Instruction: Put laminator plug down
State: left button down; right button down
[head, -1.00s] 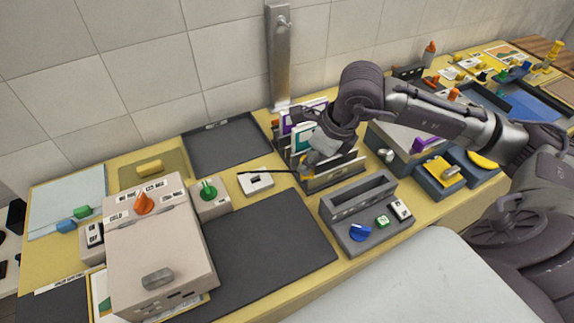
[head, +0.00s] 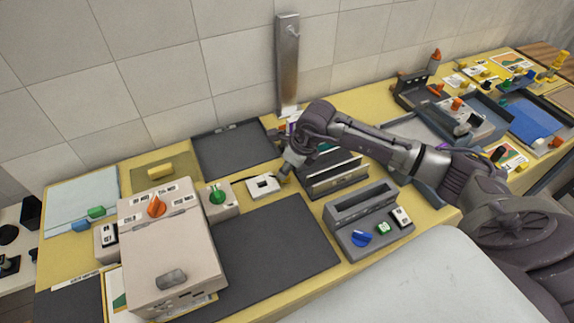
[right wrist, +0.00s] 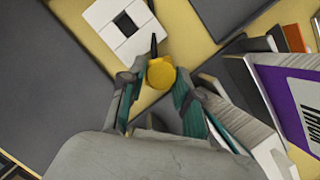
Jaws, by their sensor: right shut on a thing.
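My right gripper (head: 290,168) is low over the yellow table, just right of a white block with a square dark opening (head: 263,187). In the right wrist view the gripper (right wrist: 158,88) is shut on a round yellow plug (right wrist: 160,73). A short dark cord or prong points from the plug toward the white block (right wrist: 108,22). The plug looks close to the block but apart from its opening. I cannot tell whether the plug touches the table. A dark cord shows left of the block in the head view. My left gripper is out of view.
A file rack (head: 338,180) stands close to the right of the gripper. A beige machine with an orange knob (head: 170,250) and a green-knobbed box (head: 217,198) stand left. A dark mat (head: 275,245) lies in front, clear. A grey slotted unit (head: 365,220) stands right.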

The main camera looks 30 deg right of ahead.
jog(key=shift+f, duration=0.1)
jog(key=c, duration=1.1)
grip_release()
jog(key=shift+r, duration=0.5)
jog(key=b+v, duration=0.2)
jog(key=v, duration=0.9)
jog(key=shift+s+r, duration=0.15)
